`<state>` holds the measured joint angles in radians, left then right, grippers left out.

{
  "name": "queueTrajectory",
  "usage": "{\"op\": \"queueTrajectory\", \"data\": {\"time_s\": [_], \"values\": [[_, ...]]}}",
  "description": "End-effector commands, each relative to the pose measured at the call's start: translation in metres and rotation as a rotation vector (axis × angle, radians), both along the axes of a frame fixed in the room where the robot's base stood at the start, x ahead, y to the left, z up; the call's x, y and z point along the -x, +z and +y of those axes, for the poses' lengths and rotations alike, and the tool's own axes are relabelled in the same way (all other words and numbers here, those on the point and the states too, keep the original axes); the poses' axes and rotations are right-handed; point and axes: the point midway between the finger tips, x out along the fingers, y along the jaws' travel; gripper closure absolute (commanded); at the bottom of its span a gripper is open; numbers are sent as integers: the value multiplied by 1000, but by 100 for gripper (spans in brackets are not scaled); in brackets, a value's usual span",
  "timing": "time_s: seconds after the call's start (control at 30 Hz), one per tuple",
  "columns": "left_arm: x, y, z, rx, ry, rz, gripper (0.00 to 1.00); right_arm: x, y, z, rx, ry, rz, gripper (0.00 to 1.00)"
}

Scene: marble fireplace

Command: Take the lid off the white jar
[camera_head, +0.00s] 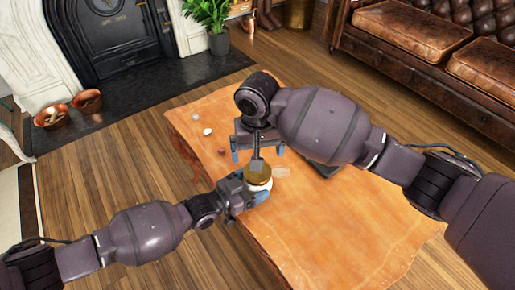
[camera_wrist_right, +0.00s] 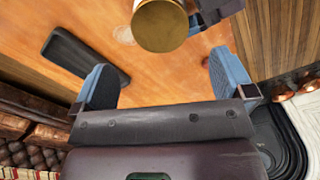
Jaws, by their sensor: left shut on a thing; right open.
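The white jar (camera_head: 266,186) stands out at the near left edge of the table, mostly hidden by its lid and my gripper. Its round gold-brown lid (camera_head: 258,174) sits on top, and the lid also shows at the top of the right wrist view (camera_wrist_right: 160,26). My left gripper (camera_head: 255,190) is shut on the jar below the lid. My right gripper (camera_head: 258,154) is open and empty, just beyond the lid. In the right wrist view its blue fingers (camera_wrist_right: 163,80) are spread wide, with the lid ahead of them and apart from both.
The orange-brown wooden table (camera_head: 340,225) has free room at the front right. A dark flat tray (camera_wrist_right: 85,55) and a faint clear item (camera_head: 282,171) lie near the jar. Small balls (camera_head: 207,131) lie at the back left. A leather sofa (camera_head: 425,35) stands behind right.

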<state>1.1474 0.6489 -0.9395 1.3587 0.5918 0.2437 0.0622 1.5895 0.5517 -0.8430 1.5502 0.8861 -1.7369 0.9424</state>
Motion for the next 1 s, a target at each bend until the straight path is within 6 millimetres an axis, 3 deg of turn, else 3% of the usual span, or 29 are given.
{"op": "queueTrajectory", "data": {"time_s": [0.3, 0.5, 0.77, 1.0], "values": [[0, 0, 0, 0, 0, 0, 85, 0, 0, 0, 0, -439, 0, 0], [0, 0, 0, 0, 0, 0, 85, 0, 0, 0, -1, -634, 0, 0], [0, 0, 0, 0, 0, 0, 85, 0, -5, 0, 1, -719, 1, 0], [0, 0, 0, 0, 0, 0, 85, 0, -33, 0, 2, -720, 2, 0]]}}
